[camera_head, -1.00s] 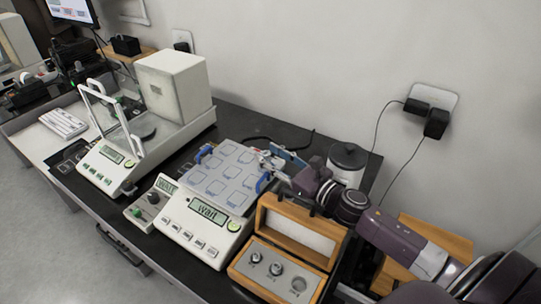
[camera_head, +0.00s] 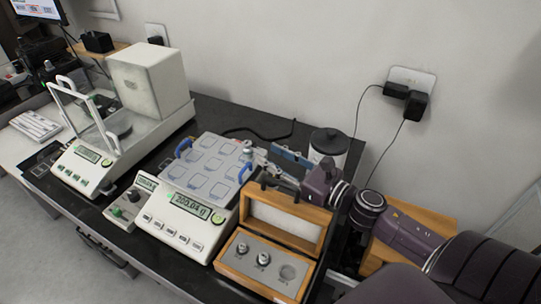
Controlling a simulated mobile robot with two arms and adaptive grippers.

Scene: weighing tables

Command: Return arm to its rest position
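My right arm comes in from the lower right, and its gripper (camera_head: 258,158) is by the back right corner of the balance's tray (camera_head: 210,165). A small metal weight (camera_head: 247,147) appears at that corner, right by the fingertips. I cannot tell whether the fingers touch it or how far apart they are. The balance (camera_head: 180,224) has a lit display that seems to read about 200 g. My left gripper is not in view.
An open wooden weight box (camera_head: 225,270) stands in front of the gripper, with two weights and one empty round slot. A dark-lidded canister (camera_head: 328,143) stands behind my wrist. A glass-sided balance (camera_head: 90,160) is at the left. A wall outlet with cables is at the back right.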

